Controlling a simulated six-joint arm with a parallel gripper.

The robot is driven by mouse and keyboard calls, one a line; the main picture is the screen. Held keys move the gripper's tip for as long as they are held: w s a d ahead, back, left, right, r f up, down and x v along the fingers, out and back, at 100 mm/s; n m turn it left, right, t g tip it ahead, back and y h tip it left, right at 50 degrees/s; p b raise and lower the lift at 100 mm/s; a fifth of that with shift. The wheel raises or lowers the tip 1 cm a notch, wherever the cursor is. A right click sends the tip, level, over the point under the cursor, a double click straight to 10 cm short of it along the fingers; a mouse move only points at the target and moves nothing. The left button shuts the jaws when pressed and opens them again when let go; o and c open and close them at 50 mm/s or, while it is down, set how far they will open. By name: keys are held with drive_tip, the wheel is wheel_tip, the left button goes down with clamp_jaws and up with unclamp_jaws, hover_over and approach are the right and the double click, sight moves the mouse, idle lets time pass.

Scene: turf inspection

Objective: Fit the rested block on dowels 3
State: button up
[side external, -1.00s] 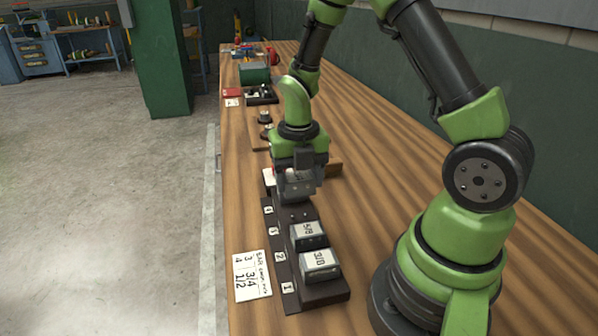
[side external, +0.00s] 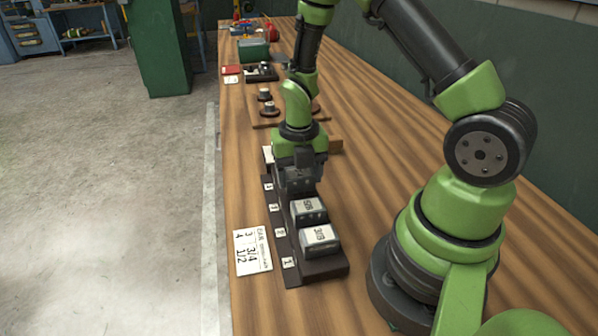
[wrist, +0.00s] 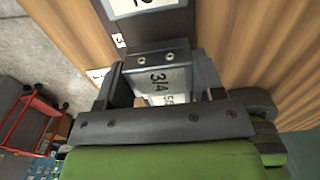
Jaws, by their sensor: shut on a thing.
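My gripper (wrist: 160,85) is shut on a grey block (wrist: 172,83) marked 3/4, with a finger on either side of it. In the side view my gripper (side external: 297,188) is low over the dark dowel bar (side external: 318,269), by labels 3 and 4. Whether the block touches the bar or sits around dowels is hidden.
A white card (side external: 252,252) with handwritten numbers lies left of the bar. Behind my gripper are a wooden board (side external: 262,123) with dark round pieces, a black tray (side external: 262,73) and a green box (side external: 252,49). The bench (side external: 350,170) right of the bar is clear up to my base.

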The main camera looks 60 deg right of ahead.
drive_tip(key=shift+f, duration=1.15)
drive_tip(key=o, duration=1.1)
drive_tip(key=shift+r, duration=0.1)
wheel_tip(320, 180, up, 10)
drive_tip(key=shift+f, duration=0.15)
